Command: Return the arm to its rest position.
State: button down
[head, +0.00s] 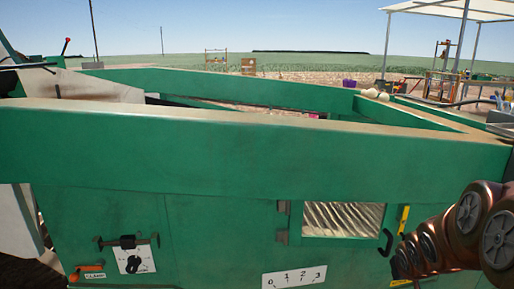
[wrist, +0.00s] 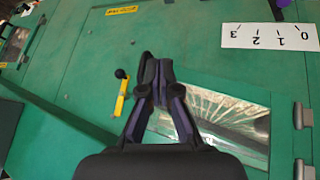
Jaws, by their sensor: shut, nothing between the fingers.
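My arm (head: 455,235) shows at the lower right of the head view, folded in front of the green machine wall (head: 220,160). My gripper (wrist: 157,92) is in the middle of the wrist view, its fingertips together with nothing between them. It is in front of the green panel, which appears upside down there. A yellow-handled lever (wrist: 122,95) is just left of the fingertips in the wrist view. I cannot tell how far the fingertips are from the panel.
The panel has a window (head: 343,219), also in the wrist view (wrist: 235,120), and a black handle (head: 387,242). A scale plate (head: 294,277) marked 0 to 3 is below. A black latch (head: 128,242) and an orange lever (head: 88,268) are at left. Open field lies behind.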

jog(key=s+a+r+g+y, duration=0.1)
jog(key=s+a+g, duration=0.2)
jog(key=s+a, duration=0.5)
jog(key=s+a+r+g+y, duration=0.1)
jog(key=s+a+g, duration=0.3)
jog(key=s, duration=0.8)
jog(key=s+a+r+g+y, duration=0.1)
jog(key=s+a+g, duration=0.1)
jog(key=s+a, duration=0.65)
jog(key=s+r+p, duration=0.2)
jog(key=r+p, duration=0.9)
jog(key=s+r+p, duration=0.2)
jog(key=r+p, duration=0.9)
jog(key=r, duration=0.1)
jog(key=shift+d+r+t+p, duration=0.25)
jog(key=shift+d+t+p, duration=0.05)
jog(key=shift+d+t, duration=0.15)
